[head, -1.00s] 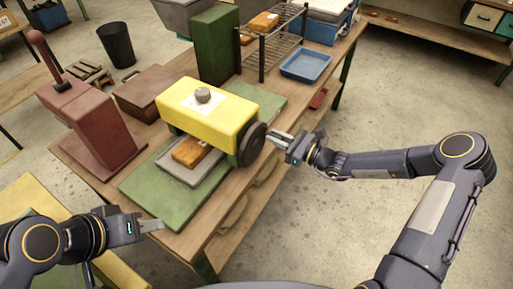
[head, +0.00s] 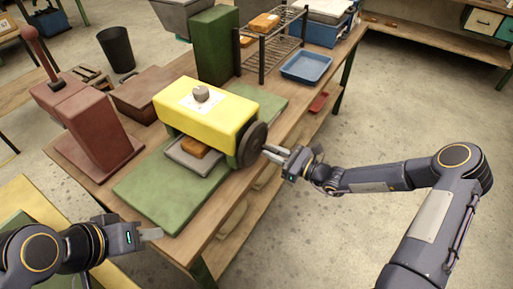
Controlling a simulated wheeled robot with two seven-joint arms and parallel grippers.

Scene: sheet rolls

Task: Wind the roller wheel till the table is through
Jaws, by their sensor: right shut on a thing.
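The yellow roller machine (head: 205,115) stands on the wooden bench with its dark roller wheel (head: 252,144) on its right side. A flat green table (head: 165,197) runs beneath it, showing in front and behind. On the green table, a grey tray (head: 190,158) with an orange-brown block (head: 197,147) lies partly under the roller. My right gripper (head: 272,153) is shut at the wheel's right edge; its fingers hide the part they hold. My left gripper (head: 153,234) is near the green table's front corner, apart from it; its finger gap is not clear.
A dark red machine with a lever (head: 95,125) and a brown box (head: 150,92) stand left of the roller. A green block (head: 214,45), a wire rack (head: 270,50) and a blue tray (head: 306,66) are behind it.

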